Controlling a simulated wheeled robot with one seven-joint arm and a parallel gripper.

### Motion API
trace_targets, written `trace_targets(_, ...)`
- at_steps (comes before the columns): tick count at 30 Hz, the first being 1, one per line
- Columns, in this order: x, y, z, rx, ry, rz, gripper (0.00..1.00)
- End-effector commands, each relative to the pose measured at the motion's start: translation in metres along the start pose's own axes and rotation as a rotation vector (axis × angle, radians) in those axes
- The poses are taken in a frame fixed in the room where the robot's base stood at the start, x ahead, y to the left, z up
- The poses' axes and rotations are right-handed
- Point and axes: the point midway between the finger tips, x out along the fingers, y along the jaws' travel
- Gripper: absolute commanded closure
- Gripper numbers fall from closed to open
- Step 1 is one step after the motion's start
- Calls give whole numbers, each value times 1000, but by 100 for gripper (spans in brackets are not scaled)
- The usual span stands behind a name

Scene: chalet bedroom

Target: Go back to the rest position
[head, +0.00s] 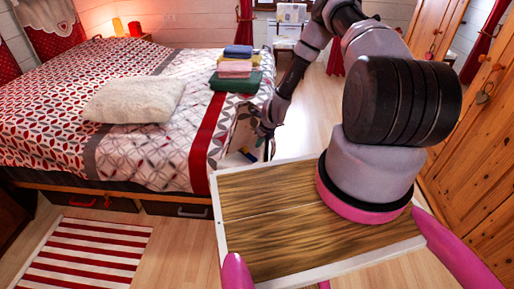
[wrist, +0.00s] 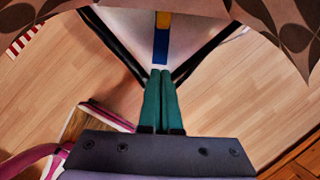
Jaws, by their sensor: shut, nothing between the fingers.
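My gripper (head: 267,137) is at the bed's right side in the head view, below the edge of the bedspread. In the wrist view the green fingers of my gripper (wrist: 160,72) lie together, shut and empty. Beyond their tips is a pale surface with dark edges (wrist: 135,35), bearing a yellow and blue strip (wrist: 161,42). Its blue and yellow parts also show beside the bed in the head view (head: 247,154). I cannot tell what this object is, or whether the fingertips touch it. My arm reaches forward from my base and is bent.
The bed (head: 55,101) fills the left, with a fluffy cushion (head: 135,99) and folded towels (head: 235,69) on it. A wooden wardrobe (head: 480,130) stands close at right. A striped rug (head: 85,253) lies front left. Bare floor (head: 318,120) shows ahead.

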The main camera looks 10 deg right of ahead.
Motion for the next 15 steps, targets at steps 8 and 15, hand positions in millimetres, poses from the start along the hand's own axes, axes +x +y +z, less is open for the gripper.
trace_targets(8, -15, -4, 8, -31, -6, -3, 100)
trace_targets(15, -101, -28, 68, -339, -41, -24, 100)
